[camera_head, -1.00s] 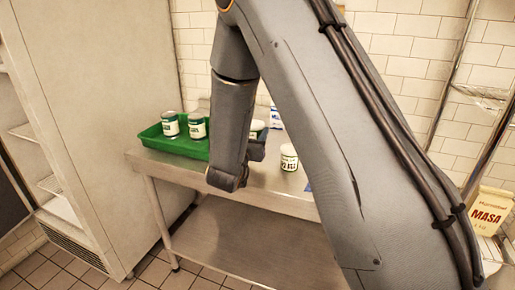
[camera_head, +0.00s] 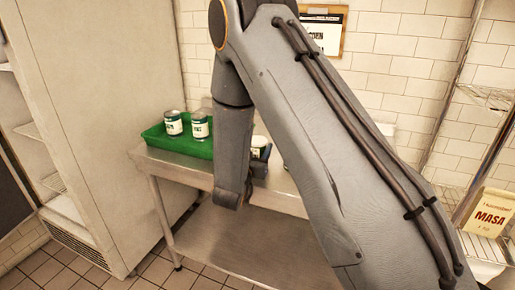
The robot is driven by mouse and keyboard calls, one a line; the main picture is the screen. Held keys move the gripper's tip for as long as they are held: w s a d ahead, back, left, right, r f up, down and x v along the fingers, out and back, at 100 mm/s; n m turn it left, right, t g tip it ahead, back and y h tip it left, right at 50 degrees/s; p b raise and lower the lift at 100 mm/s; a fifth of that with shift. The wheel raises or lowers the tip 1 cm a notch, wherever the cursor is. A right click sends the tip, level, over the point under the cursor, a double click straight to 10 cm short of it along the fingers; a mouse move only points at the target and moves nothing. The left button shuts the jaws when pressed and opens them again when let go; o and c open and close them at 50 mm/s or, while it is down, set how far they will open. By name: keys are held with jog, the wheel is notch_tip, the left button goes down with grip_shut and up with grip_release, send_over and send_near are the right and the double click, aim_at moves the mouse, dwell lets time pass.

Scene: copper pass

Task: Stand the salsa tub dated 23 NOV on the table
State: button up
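Two white-and-green tubs stand in the green tray at the left end of the steel table (camera_head: 165,166): the left tub (camera_head: 173,123) and the right tub (camera_head: 200,125). Their labels are too small for me to read a date, so I cannot tell which is 23 NOV. A third, pale-topped tub (camera_head: 259,146) shows partly between my forearm and upper arm. My gripper (camera_head: 260,168) is just below and in front of it, mostly behind my arm. I cannot tell whether the fingers touch the tub or how far apart they are.
The green tray (camera_head: 180,146) has low walls. A tall pale cabinet (camera_head: 100,120) stands left of the table. A wire rack with a MASA bag (camera_head: 488,213) is at the right. A clipboard (camera_head: 325,35) hangs on the tiled wall. My arm hides much of the tabletop.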

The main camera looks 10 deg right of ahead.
jog(key=shift+o, duration=1.2)
jog(key=shift+r, duration=0.2)
jog(key=b+v, duration=0.1)
jog(key=v, duration=1.1)
jog(key=shift+f, duration=0.1)
